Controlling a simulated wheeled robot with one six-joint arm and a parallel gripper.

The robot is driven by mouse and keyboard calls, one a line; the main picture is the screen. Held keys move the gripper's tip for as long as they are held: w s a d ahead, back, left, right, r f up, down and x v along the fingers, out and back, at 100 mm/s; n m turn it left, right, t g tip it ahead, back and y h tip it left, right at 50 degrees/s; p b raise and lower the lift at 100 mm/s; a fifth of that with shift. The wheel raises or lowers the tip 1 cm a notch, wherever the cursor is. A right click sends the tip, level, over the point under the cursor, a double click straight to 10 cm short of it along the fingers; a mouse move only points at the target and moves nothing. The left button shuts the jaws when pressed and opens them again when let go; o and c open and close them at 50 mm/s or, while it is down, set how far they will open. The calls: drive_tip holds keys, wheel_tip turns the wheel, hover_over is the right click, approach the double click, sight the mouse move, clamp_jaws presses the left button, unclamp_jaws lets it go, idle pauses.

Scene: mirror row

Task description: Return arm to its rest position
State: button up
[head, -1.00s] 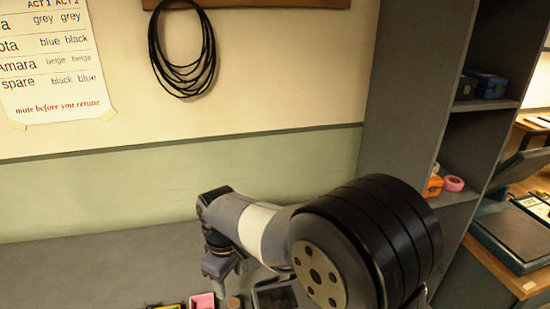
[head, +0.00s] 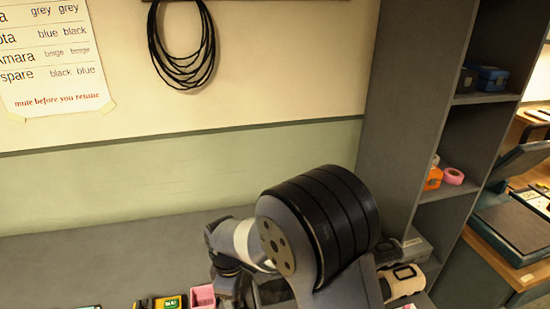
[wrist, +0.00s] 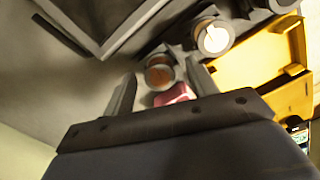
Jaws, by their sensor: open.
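My arm (head: 320,225) is bent over the grey counter (head: 90,255), its large black joint in front of the camera. My gripper (wrist: 161,72) is open in the wrist view, with nothing visibly held. A round, brown-topped thing (wrist: 160,75) shows between and beyond the fingertips, with a pink thing (wrist: 175,95) beside it. I cannot tell how far below they are. In the head view the hand hangs low over the counter beside a pink box (head: 202,296); the fingertips are not clear there.
A yellow tray (wrist: 270,65) and a white-topped round thing (wrist: 213,38) lie close to the gripper. A yellow-and-black item (head: 168,302) is by the pink box. A white item (head: 402,282) is right of the arm. A tall grey shelf (head: 410,110) bounds the right.

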drive_tip(key=n, duration=1)
drive_tip(key=shift+n, duration=0.4)
drive_tip(key=n, duration=0.3)
drive_tip(key=shift+n, duration=0.4)
drive_tip(key=m, duration=0.9)
